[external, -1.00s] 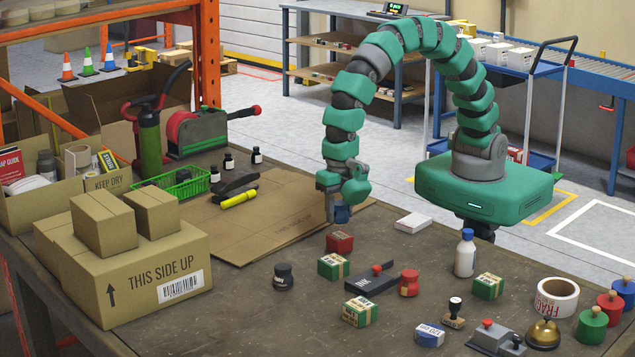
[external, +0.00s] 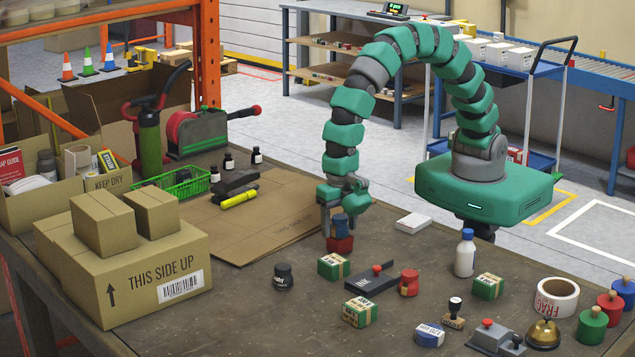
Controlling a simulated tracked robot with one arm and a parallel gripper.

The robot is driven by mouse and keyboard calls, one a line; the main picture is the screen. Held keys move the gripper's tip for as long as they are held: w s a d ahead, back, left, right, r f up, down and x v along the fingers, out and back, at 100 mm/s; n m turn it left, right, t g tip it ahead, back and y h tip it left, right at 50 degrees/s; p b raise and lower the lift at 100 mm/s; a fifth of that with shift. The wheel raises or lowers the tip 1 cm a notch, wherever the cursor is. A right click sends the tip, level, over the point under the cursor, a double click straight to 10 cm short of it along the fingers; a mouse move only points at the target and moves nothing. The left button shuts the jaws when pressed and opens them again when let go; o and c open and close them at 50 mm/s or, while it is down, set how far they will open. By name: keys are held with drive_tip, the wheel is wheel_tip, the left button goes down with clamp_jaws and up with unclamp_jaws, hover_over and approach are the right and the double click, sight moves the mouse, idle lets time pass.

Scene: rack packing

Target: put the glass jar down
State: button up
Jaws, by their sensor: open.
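The jar's upper part is partly hidden by the gripper. I cannot tell whether a finger still touches the jar.
Green boxes (external: 333,266), a black jar (external: 283,276), a red jar (external: 409,283) and a black stapler-like tool (external: 372,277) stand in front on the table (external: 230,315). A white bottle (external: 465,253) is to the right. Flat cardboard (external: 265,215) lies to the left.

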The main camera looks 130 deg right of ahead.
wheel_tip(320, 180, up, 12)
drive_tip(key=shift+p, duration=0.35)
drive_tip(key=shift+r, duration=0.1)
wheel_tip(320, 180, up, 14)
drive_tip(key=m+t, duration=0.4)
hover_over(340, 216)
drive_tip(key=w+a, duration=0.2)
wheel_tip(340, 216, up, 13)
drive_tip(key=s+m+t, duration=0.1)
drive_tip(key=m+t, duration=0.3)
drive_tip(key=s+a+r+m+t, duration=0.1)
drive_tip(key=s+r+m+t, duration=0.2)
drive_tip(key=r, duration=0.9)
drive_tip(key=s+r+m+t, duration=0.4)
drive_tip(key=s+r, duration=0.4)
drive_tip(key=r, duration=0.3)
drive_tip(key=shift+s+a+r+m, duration=0.2)
drive_tip(key=shift+a+r+m, duration=0.2)
drive_tip(key=shift+m, duration=0.2)
